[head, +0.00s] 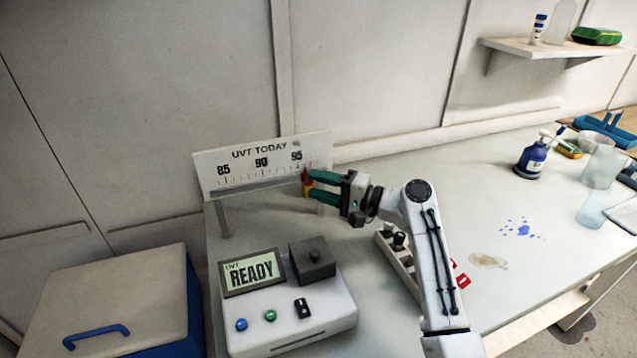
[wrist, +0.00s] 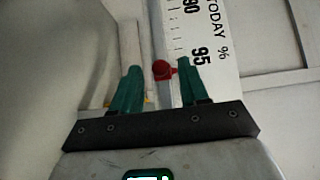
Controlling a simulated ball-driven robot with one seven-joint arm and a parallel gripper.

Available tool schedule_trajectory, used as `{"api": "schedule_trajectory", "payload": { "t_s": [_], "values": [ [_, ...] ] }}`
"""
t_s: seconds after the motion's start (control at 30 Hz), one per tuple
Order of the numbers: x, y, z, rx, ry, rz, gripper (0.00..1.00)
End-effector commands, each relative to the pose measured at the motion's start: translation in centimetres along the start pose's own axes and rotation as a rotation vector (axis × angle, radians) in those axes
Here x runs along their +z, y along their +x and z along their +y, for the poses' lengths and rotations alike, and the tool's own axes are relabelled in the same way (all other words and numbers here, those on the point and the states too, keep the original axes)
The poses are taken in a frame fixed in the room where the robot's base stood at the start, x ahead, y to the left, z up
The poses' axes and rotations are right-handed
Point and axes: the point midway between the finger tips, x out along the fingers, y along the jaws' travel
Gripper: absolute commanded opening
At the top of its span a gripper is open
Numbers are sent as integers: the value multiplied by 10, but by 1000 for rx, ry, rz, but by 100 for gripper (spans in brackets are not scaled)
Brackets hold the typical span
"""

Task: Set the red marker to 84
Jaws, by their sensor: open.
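The white UVT TODAY scale board (head: 210,165) stands at the back of the bench with numbers 85, 90 and 95. The red marker (head: 305,176) sits near the board's right end, a little past 95. In the wrist view the red marker (wrist: 162,69) is a round knob with a stem reaching right towards the scale. My gripper (head: 312,187) is at the board's right end. Its green fingers are apart in the wrist view (wrist: 159,76), one on each side of the marker, with the right finger closer. Whether a finger touches it I cannot tell.
A white console (head: 300,318) with a READY screen (head: 252,272) and knobs stands in front of the board. A beige box with a blue handle (head: 97,335) is at left. Blue spots (head: 522,228) and a blue bottle (head: 533,157) are on the bench at right.

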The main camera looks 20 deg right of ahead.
Motion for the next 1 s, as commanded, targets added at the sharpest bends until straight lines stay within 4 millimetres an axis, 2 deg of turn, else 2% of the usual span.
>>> {"api": "schedule_trajectory", "payload": {
  "t_s": [0.37, 0.83, 1.0],
  "values": [
    [0, 6, 0, 0, -1, 0, 44],
    [0, 6, 0, 0, 0, 0, 0],
    [0, 6, 0, 1, 0, 0, 0]
  ]
}}
